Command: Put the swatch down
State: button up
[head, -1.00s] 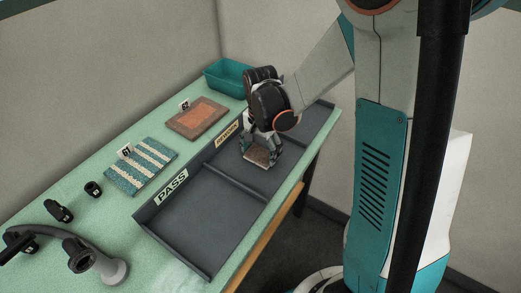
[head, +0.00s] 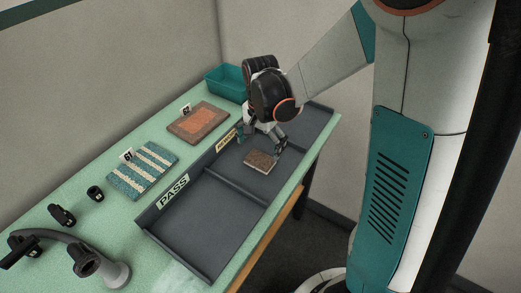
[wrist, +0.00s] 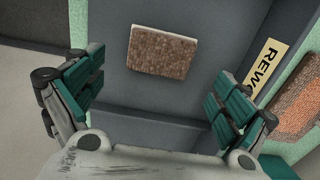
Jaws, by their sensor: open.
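A small brown pile swatch (head: 259,163) with a pale edge lies in the middle compartment of the dark grey tray (head: 214,207); its label starts "REWO" in the wrist view. The swatch looks flat on the compartment floor and shows whole in the wrist view (wrist: 163,53). My gripper (head: 262,141) is open, just behind and above the swatch in the head view. In the wrist view its teal-padded fingers (wrist: 152,92) are spread wide with nothing between them, clear of the swatch.
The PASS compartment, nearest in the head view, is empty. Behind the tray lie a striped teal sample (head: 143,170) and an orange-brown sample (head: 200,123) with number tags. A teal bin (head: 227,82) stands at the far end. A lamp (head: 90,262) stands at the near left.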

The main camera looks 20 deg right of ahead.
aim_at(261, 158)
jog(key=s+r+n+t+p, duration=0.1)
jog(key=s+r+n+t, duration=0.15)
jog(key=r, duration=0.45)
jog(key=s+r+n+t+p, duration=0.15)
jog(key=s+r, duration=0.25)
jog(key=r, duration=0.4)
jog(key=s+r+n+t, duration=0.3)
jog(key=s+n, duration=0.3)
jog(key=s, duration=0.3)
jog(key=shift+a+n+b, duration=0.25)
jog(key=shift+n+b, duration=0.1)
jog(key=shift+n, duration=0.05)
jog(key=shift+f+b, duration=0.5)
jog(key=shift+f, duration=0.1)
